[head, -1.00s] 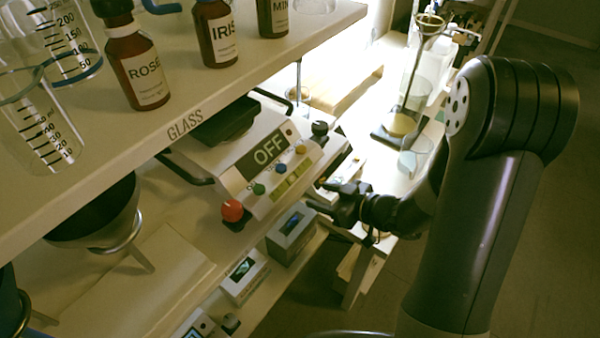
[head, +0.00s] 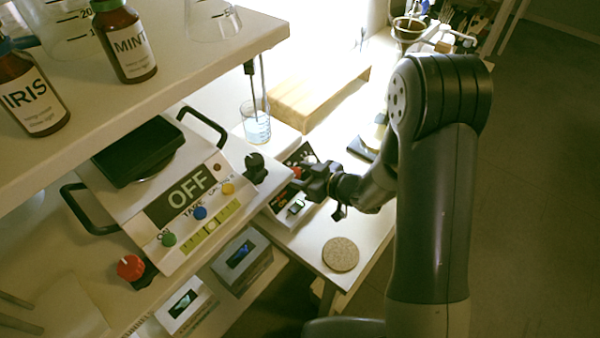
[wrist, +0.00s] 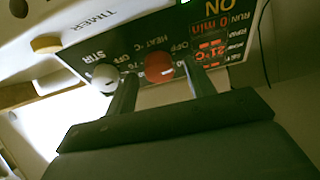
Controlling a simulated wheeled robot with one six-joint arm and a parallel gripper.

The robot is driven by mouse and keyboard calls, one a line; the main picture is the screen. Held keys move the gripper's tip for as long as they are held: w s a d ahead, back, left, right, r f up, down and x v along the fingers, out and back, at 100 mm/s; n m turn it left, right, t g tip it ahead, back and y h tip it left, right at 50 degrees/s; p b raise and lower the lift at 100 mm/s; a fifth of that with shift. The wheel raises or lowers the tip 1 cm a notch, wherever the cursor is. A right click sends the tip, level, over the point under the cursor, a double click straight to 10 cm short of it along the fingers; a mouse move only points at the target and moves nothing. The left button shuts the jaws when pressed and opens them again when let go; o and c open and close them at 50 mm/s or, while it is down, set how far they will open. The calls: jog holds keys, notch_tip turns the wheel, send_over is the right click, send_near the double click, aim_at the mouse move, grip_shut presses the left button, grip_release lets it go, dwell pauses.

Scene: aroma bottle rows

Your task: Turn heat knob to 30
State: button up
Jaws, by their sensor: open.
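The heater unit with a black front panel (head: 285,207) stands on the lower bench, partly hidden behind my gripper (head: 308,180). In the wrist view its panel (wrist: 120,58) appears upside down, with HEAT °C and STIR labels. The red heat knob (wrist: 158,67) lies between my two open fingertips (wrist: 160,82), with the fingers apart from each other. A white knob (wrist: 105,75) is beside it, near the left finger. A display (wrist: 210,45) shows red digits, apparently 21 °C and 0 min. The red knob also shows in the head view (head: 297,171). Contact cannot be told.
A white scale reading OFF (head: 190,187) with colored buttons stands to the left. A shelf (head: 185,75) with IRIS and MINT bottles overhangs it. A beaker (head: 256,124), a wooden block (head: 320,95) and a round cork mat (head: 340,254) are near the heater.

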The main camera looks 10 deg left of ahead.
jog(key=shift+a, duration=0.1)
jog(key=c, duration=1)
jog(key=shift+o, duration=0.2)
jog(key=shift+m, duration=0.3)
jog(key=m+t, duration=0.1)
jog(key=m, duration=0.2)
jog(key=shift+a+m+h, duration=0.1)
jog(key=shift+m+h, duration=0.3)
jog(key=shift+m+t+h+p, duration=0.4)
jog(key=shift+m+h, duration=0.3)
jog(key=shift+m, duration=1.7)
